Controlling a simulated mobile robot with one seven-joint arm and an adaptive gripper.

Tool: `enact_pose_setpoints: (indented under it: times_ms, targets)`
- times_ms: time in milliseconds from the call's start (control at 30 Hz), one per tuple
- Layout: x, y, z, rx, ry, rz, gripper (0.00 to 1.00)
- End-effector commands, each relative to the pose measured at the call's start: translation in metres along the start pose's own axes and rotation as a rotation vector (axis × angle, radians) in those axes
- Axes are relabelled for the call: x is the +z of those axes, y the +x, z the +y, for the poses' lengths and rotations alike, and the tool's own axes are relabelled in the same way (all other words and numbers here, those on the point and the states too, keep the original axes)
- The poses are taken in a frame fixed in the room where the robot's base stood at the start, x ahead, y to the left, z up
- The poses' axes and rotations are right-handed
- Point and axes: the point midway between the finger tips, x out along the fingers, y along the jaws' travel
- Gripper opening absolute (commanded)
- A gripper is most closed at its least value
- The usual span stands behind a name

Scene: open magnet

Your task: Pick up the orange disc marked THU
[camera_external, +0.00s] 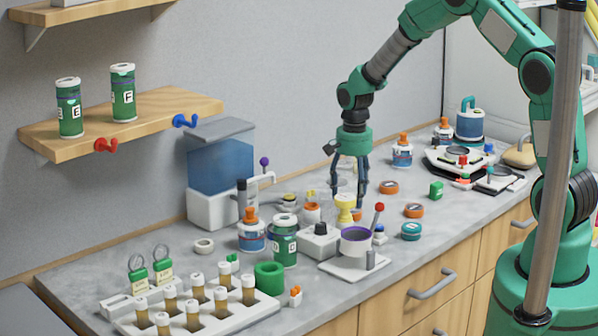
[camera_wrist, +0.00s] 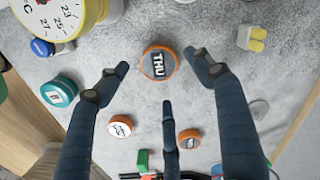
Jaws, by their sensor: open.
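The orange disc marked THU (camera_wrist: 159,62) lies on the grey counter in the wrist view, its dark label facing up. My gripper (camera_wrist: 160,78) is above it with its fingers spread around it, open and empty. In the external view my gripper (camera_external: 349,192) points down over the counter, behind a yellow stand (camera_external: 345,203). An orange patch (camera_external: 358,214) beside that stand appears to be the disc, mostly hidden by the stand and fingers. Two other orange discs lie apart from it in the wrist view, one on the left (camera_wrist: 120,126) and one on the right (camera_wrist: 189,139).
A teal disc (camera_wrist: 60,92) and a large numbered dial (camera_wrist: 75,12) lie left of the THU disc. A yellow piece (camera_wrist: 257,38) is to its right.

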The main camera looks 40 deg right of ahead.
Motion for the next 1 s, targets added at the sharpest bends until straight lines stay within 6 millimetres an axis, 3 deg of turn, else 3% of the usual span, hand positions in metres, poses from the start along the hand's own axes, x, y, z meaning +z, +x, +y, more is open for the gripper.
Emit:
enact_pose_setpoints:
  times_ms: [333,933,1000]
  targets:
    - [0.002,0.037,-0.001,0.001,0.0,-0.001,0.66]
    - [0.002,0.04,-0.001,0.0,0.0,0.0,0.66]
    - [0.002,0.04,-0.001,0.0,0.0,0.0,0.56]
